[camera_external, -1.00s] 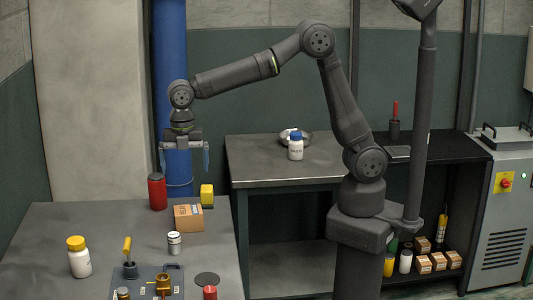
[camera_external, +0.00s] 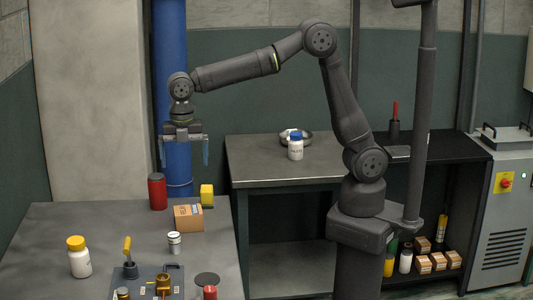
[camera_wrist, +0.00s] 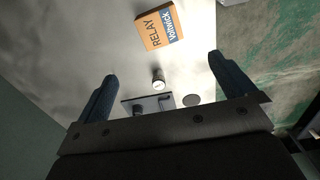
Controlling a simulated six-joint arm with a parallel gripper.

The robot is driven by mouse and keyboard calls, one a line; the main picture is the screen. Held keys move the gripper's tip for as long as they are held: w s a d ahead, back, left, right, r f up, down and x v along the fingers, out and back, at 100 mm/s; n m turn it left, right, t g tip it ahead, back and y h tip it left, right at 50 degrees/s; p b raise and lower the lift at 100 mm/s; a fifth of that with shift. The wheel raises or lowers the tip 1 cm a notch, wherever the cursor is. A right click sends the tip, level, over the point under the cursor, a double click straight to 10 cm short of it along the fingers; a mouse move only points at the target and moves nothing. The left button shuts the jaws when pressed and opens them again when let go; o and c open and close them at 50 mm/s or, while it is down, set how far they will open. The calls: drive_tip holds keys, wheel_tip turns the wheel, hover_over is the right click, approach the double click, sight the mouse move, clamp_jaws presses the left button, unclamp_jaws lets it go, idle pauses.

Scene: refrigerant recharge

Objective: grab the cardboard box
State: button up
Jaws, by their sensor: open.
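The cardboard box (camera_external: 188,218) is a small brown carton lying on the grey table at the left. In the wrist view the box (camera_wrist: 160,25) shows orange-brown with a "RELAY" print and a dark blue label, at the top centre beyond the fingers. My gripper (camera_external: 184,160) hangs above the table's back part, higher than the box and apart from it. In the wrist view my gripper's two blue fingers (camera_wrist: 163,80) are wide apart with nothing between them touching.
Near the box stand a yellow block (camera_external: 207,195), a red can (camera_external: 157,191) and a small grey-white canister (camera_external: 174,243). A white bottle with yellow cap (camera_external: 80,258) and a fixture plate (camera_external: 143,284) are nearer the front. A second table (camera_external: 270,172) stands behind right.

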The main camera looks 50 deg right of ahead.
drive_tip(key=shift+c, duration=0.8)
drive_tip(key=m, duration=1.7)
approach(188, 209)
drive_tip(key=f, duration=0.6)
drive_tip(key=shift+s+d+f, duration=0.15)
drive_tip(key=shift+s+f, duration=0.2)
drive_tip(key=shift+s, duration=0.05)
drive_tip(key=shift+w+a+f, duration=0.15)
drive_tip(key=shift+w+f, duration=0.05)
drive_tip(key=shift+f, duration=1.15)
drive_tip(key=shift+w+a+f, duration=0.1)
drive_tip(key=shift+w+f, duration=0.05)
drive_tip(key=shift+f, duration=1.15)
drive_tip(key=c, duration=1.1)
drive_tip(key=shift+c, duration=0.2)
